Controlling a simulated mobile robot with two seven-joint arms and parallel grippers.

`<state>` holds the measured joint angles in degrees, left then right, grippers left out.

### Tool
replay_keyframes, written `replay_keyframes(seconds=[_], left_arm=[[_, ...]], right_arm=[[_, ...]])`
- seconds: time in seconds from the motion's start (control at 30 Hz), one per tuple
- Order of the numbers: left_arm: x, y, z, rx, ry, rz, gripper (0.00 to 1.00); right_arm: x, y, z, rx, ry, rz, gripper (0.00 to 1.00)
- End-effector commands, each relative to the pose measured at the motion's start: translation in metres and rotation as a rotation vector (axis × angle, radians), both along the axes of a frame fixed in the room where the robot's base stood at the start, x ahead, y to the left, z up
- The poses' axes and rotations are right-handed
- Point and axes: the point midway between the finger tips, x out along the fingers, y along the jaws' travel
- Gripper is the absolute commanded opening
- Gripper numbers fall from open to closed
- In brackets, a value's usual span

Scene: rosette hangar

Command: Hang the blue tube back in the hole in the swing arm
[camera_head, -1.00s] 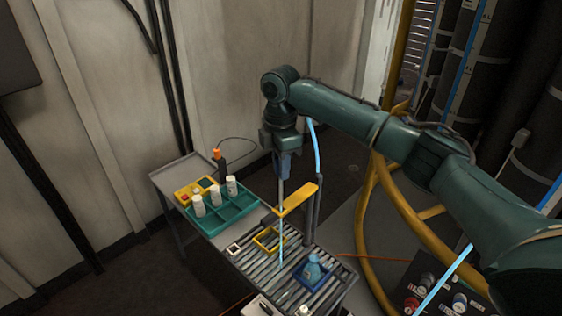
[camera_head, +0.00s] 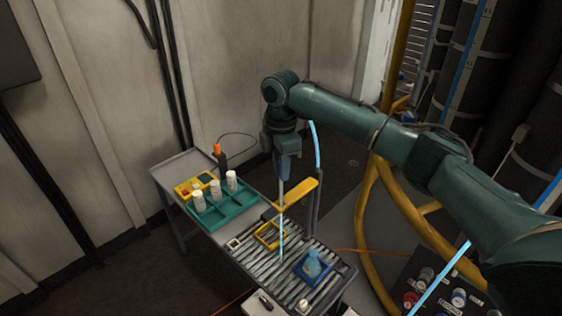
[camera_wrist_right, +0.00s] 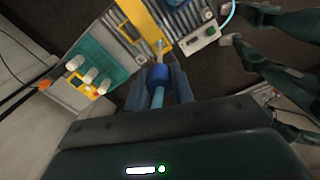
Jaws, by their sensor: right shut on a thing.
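The blue tube (camera_head: 281,233) hangs upright from my right gripper (camera_head: 286,168). The gripper is shut on its upper part. In the right wrist view, a blue collar (camera_wrist_right: 158,76) shows between the fingers of the right gripper (camera_wrist_right: 168,88). The yellow swing arm (camera_head: 300,193) reaches in from a post at the right, below the gripper. The tube crosses the free end of the swing arm, with a light blue length showing beneath. The swing arm also shows in the wrist view (camera_wrist_right: 142,17). I cannot tell whether the tube passes through the hole. My left gripper is out of view.
A roller table (camera_head: 252,262) stands below, with a yellow frame (camera_head: 258,239) and a blue tray (camera_head: 298,270) holding a light blue bottle (camera_head: 312,264). A green tray (camera_head: 234,222) with white bottles is at the left. A yellow pipe frame (camera_head: 370,230) stands at the right.

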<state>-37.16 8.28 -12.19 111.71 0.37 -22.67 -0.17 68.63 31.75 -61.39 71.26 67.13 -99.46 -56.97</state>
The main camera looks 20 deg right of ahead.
Motion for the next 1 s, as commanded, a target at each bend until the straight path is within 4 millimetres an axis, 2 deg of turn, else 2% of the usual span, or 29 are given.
replay_keyframes(seconds=[0.47, 1.0], left_arm=[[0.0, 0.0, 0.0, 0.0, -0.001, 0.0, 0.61], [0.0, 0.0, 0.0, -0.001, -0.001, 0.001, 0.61]], right_arm=[[0.0, 0.0, -0.003, 0.0, 0.0, 0.0, 0.05], [0.0, 0.0, -0.025, 0.0, 0.001, 0.0, 0.05]])
